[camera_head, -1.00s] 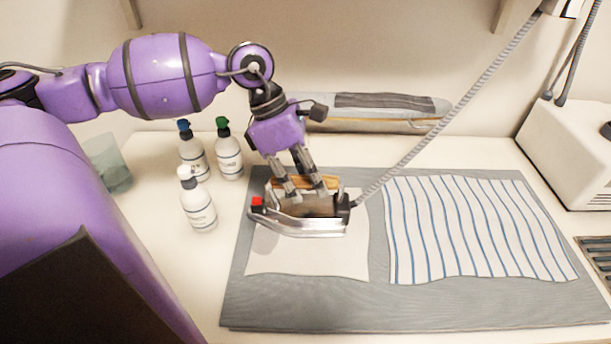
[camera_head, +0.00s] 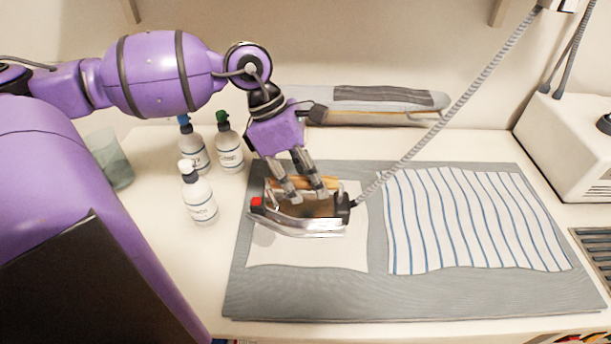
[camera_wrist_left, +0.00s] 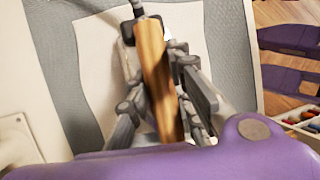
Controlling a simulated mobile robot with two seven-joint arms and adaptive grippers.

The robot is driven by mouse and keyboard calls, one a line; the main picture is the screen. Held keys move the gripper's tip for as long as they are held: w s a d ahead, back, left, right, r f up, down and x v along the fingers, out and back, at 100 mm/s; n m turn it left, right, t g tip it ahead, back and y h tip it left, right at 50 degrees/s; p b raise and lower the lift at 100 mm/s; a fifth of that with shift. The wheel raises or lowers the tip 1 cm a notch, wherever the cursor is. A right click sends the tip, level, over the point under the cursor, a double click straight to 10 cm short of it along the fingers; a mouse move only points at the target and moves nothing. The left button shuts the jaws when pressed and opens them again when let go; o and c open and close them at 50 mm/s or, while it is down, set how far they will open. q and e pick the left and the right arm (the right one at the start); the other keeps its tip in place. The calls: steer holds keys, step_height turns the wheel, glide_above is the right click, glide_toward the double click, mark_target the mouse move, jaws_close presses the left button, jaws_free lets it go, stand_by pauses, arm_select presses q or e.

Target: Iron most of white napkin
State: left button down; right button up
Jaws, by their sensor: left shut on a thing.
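The white napkin (camera_head: 315,255) lies flat on the left half of the grey ironing mat (camera_head: 300,298). The iron (camera_head: 300,225) has a metal body, a wooden handle and a red part at its left end. It is over the upper part of the napkin and hides what is beneath; I cannot tell whether its sole touches the cloth. My left gripper (camera_head: 303,195) is shut on the iron's handle from above. In the left wrist view the fingers (camera_wrist_left: 165,105) close on both sides of the wooden handle (camera_wrist_left: 155,75), with the napkin (camera_wrist_left: 98,50) beyond. My right gripper is not in view.
A blue-striped cloth (camera_head: 470,220) lies on the mat's right half. Several spray bottles (camera_head: 200,195) and a glass (camera_head: 110,160) stand left of the mat. The iron's cord (camera_head: 450,95) rises to the upper right. A sleeve board (camera_head: 375,105) lies behind; a white machine (camera_head: 570,145) stands right.

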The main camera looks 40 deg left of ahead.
arm_select(q)
steer(key=shift+s+d+r+p, duration=0.2)
steer(key=shift+s+d+p, duration=0.45)
steer(key=shift+s+d, duration=0.95)
steer(key=shift+s+d+p, duration=0.2)
steer(key=shift+s+d, duration=0.45)
steer(key=shift+s, duration=0.35)
steer(key=shift+s+d+p, duration=0.2)
steer(key=shift+s+d, duration=0.4)
steer(key=shift+s, duration=0.35)
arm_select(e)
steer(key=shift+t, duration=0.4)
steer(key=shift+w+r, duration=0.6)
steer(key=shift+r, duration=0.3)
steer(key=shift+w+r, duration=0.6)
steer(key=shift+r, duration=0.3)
arm_select(q)
steer(key=shift+r, duration=0.1)
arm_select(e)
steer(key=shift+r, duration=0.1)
arm_select(q)
step_height(320, 180, up, 7)
steer(key=p, duration=0.2)
steer(key=shift+p, duration=0.3)
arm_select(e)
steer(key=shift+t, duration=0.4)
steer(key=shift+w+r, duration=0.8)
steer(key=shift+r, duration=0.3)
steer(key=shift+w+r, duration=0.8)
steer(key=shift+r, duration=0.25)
